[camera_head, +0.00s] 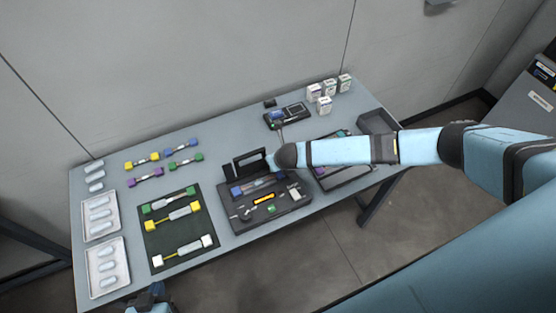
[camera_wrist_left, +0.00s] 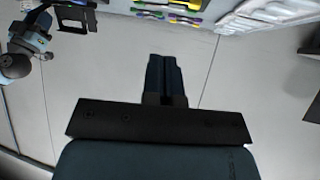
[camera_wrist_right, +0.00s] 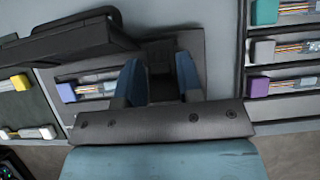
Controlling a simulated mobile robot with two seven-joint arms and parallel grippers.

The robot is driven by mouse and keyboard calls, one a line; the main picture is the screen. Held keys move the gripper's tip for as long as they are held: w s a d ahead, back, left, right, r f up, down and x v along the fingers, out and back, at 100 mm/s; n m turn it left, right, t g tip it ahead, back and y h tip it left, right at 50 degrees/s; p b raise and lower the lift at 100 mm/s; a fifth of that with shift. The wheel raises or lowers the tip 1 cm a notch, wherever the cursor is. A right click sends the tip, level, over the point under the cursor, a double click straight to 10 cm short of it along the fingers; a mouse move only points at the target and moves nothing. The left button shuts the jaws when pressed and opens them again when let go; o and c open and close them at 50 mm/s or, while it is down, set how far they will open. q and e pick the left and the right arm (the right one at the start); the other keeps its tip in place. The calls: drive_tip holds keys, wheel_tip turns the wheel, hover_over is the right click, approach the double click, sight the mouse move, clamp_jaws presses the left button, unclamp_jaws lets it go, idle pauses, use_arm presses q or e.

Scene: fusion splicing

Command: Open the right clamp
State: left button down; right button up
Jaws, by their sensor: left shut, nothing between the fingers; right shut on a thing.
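The dark fusion splicer (camera_head: 240,218) stands near the table's front edge with its lid (camera_head: 250,162) raised. A blue part with fibre shows in its middle; it also shows in the right wrist view (camera_wrist_right: 66,92). My right arm reaches in from the right, and its wrist hides the fingers in the head view. In the right wrist view my right gripper (camera_wrist_right: 160,80) is shut on a dark block (camera_wrist_right: 162,88), apparently the right clamp; whether it is raised I cannot tell. My left gripper (camera_head: 152,298) is shut and empty before the table's front edge; its fingers meet in the left wrist view (camera_wrist_left: 166,78).
Left of the splicer lies a dark mat (camera_head: 152,240) with coloured fibre holders. Two trays (camera_head: 90,232) with pale sleeves lie at the far left. A small device (camera_head: 287,117) and white boxes (camera_head: 324,105) stand at the back. A compartment tray (camera_head: 350,180) lies right of the splicer.

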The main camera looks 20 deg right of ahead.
drive_tip(key=o, duration=0.7)
drive_tip(key=shift+o, duration=0.2)
drive_tip(key=shift+r, duration=0.1)
drive_tip(key=b+v, duration=0.1)
drive_tip(key=v, duration=1.2)
drive_tip(key=shift+s+r, duration=0.15)
drive_tip(key=shift+r, duration=0.15)
